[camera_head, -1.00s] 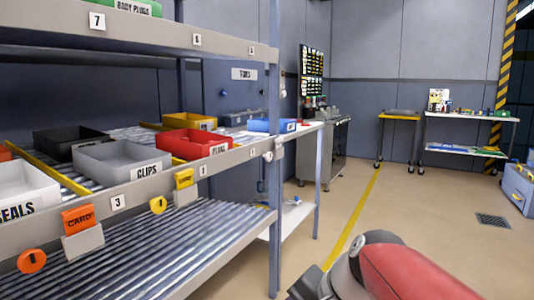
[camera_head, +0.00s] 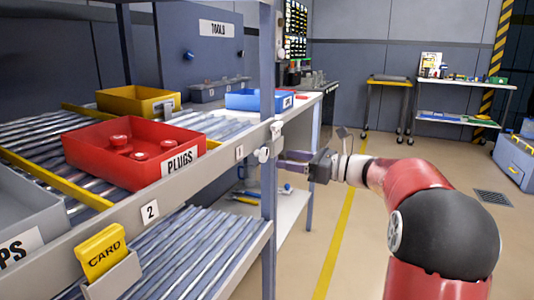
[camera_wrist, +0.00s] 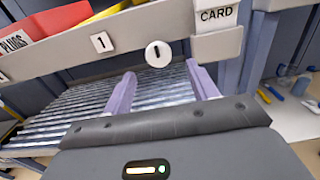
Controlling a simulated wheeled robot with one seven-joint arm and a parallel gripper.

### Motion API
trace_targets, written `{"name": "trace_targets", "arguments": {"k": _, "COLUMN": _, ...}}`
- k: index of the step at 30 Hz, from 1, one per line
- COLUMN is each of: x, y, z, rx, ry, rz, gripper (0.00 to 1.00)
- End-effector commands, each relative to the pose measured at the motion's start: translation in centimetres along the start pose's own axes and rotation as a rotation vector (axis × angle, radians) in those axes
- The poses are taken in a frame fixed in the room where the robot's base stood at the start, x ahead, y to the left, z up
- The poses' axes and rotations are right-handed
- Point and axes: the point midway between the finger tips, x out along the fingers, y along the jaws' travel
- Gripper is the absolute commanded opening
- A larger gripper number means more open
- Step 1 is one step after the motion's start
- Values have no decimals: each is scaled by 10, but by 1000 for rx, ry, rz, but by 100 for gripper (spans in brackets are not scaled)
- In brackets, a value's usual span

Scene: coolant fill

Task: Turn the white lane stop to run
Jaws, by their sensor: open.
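The white lane stop (camera_wrist: 157,53) is a round white disc with a dark upright bar, on the shelf's front rail beside the number 1 label. In the head view the white stop (camera_head: 262,154) shows near the shelf's corner post. My gripper (camera_wrist: 160,72) is open and empty. In the wrist view its two purple fingers point towards the rail, one to each side of the stop, with their tips a little below it in the picture. In the head view my gripper (camera_head: 281,168) is beside the post, right of the stop. I see no clear contact.
A white card (camera_wrist: 216,16) sits in a holder right of the stop, close to the right finger. The corner post (camera_head: 268,215) stands close by. A red plugs bin (camera_head: 135,152) sits on the rollers behind the rail. Open floor lies to the right.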

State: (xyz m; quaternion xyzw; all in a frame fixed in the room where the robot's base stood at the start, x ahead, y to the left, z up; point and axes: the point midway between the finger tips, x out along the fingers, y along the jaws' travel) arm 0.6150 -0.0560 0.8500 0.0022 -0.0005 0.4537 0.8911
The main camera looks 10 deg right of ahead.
Motion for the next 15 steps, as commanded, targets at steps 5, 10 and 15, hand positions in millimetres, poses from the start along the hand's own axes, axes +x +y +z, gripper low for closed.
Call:
{"name": "trace_targets", "arguments": {"k": 5, "x": 31, "y": 1, "z": 1, "rx": -2, "ry": 0, "rz": 4, "gripper": 58}}
{"name": "trace_targets", "arguments": {"k": 10, "x": 53, "y": 1, "z": 0, "rx": -2, "ry": 2, "rz": 2, "gripper": 58}}
{"name": "trace_targets", "arguments": {"k": 15, "x": 62, "y": 1, "z": 0, "rx": -3, "ry": 2, "rz": 1, "gripper": 58}}
